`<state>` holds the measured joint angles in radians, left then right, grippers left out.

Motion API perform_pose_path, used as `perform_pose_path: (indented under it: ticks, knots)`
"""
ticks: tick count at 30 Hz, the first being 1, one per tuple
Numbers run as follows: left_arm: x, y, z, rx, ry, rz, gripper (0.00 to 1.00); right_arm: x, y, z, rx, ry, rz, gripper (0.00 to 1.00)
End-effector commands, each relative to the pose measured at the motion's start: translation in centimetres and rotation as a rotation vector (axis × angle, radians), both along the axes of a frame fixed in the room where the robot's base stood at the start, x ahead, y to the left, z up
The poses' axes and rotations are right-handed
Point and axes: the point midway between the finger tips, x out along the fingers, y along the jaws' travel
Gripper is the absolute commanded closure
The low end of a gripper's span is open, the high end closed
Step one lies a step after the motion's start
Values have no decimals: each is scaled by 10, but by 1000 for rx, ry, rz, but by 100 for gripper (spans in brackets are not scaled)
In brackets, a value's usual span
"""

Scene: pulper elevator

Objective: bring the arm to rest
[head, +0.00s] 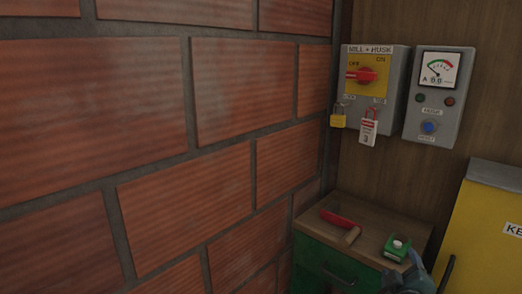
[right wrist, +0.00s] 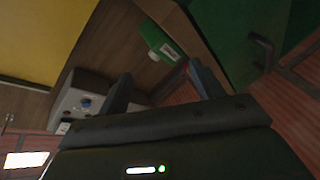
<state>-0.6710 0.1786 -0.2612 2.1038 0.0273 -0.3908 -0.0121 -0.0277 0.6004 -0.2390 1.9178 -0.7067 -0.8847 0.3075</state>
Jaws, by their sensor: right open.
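My right gripper (head: 408,270) shows at the bottom right of the head view, partly cut off by the frame edge, near the front right of a small green cabinet. In the right wrist view its two fingers (right wrist: 162,90) stand apart with nothing between them. The green cabinet (head: 318,256) has a wooden top (head: 375,213). On that top lie a red-handled tool (head: 338,219) and a green and white item (head: 397,246); the green item also shows beyond the fingers in the wrist view (right wrist: 160,42). My left gripper is out of view.
A switch box (head: 392,60) with a red knob (head: 363,75) turned to the left, a yellow padlock (head: 338,117) and a red-and-white tag (head: 368,132) hangs above. Beside it is a meter box (head: 440,95). A yellow cabinet (head: 490,235) stands right; a brick wall (head: 150,130) fills the left.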

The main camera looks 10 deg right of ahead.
Motion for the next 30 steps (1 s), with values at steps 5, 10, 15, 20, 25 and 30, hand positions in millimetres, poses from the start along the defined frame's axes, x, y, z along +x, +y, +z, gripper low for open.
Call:
perform_pose_path:
  ticks: [5,10,15,20,25,30]
  knots:
    - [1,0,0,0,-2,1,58,-66,62,-99,179,248,240,33]
    - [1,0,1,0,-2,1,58,-129,111,-146,355,383,398,33]
    - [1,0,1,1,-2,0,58,-187,149,-169,520,464,497,33]
    - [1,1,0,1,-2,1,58,-223,180,-173,677,479,533,33]
    - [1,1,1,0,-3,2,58,-217,208,-168,806,414,472,33]
    - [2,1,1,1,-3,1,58,-209,236,-159,942,345,408,33]
